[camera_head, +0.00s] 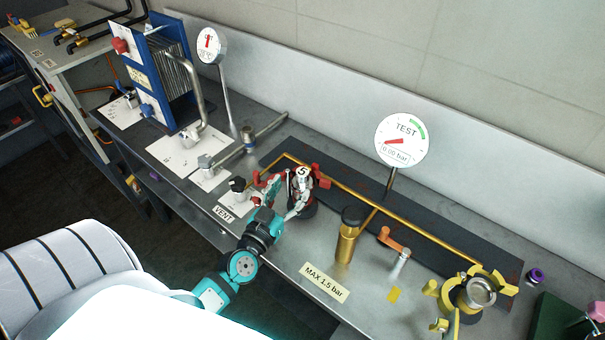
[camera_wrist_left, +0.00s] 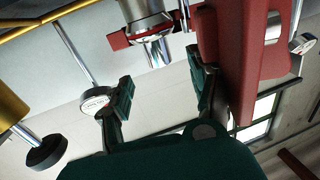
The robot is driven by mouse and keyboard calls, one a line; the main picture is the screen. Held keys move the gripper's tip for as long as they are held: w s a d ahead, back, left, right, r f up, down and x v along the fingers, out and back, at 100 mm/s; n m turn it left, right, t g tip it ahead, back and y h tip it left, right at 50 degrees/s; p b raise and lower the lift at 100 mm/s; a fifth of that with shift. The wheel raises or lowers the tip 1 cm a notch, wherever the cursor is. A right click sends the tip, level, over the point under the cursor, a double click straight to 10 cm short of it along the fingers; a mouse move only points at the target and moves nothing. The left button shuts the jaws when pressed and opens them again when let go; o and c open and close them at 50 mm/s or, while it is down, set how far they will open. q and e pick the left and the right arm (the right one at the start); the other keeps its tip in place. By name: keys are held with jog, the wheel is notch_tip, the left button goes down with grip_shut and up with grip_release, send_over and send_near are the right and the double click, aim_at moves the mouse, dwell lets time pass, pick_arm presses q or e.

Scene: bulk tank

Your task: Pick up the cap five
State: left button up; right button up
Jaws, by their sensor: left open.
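Cap five (camera_head: 303,172), a pale round top marked "5", stands on the bench by the near-left end of the brass pipe, with red clamp parts beside it. My left gripper (camera_head: 286,198) is just in front of it in the head view, fingers apart, and partly covers its lower part. In the left wrist view my left gripper (camera_wrist_left: 160,88) is open with nothing between its fingertips. A metal fitting with a red clamp (camera_wrist_left: 118,41) is beyond the fingertips there; I cannot tell whether it belongs to cap five. My right gripper is not in view.
A brass cylinder with a black top (camera_head: 347,245), an orange-handled valve (camera_head: 393,243) and a yellow-clamped port (camera_head: 470,295) stand to the right. The TEST gauge (camera_head: 402,140) rises behind. A black knob (camera_head: 238,185) is close at the left. A large red part (camera_wrist_left: 232,60) is near the right finger.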

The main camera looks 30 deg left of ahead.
aim_at(299, 178)
pick_arm(q)
jog(key=w, duration=0.5)
jog(key=w+a+p, duration=0.1)
jog(key=w, duration=0.1)
jog(key=shift+w, duration=0.15)
jog(key=shift+d, duration=0.1)
jog(key=shift+c, duration=0.4)
grip_shut()
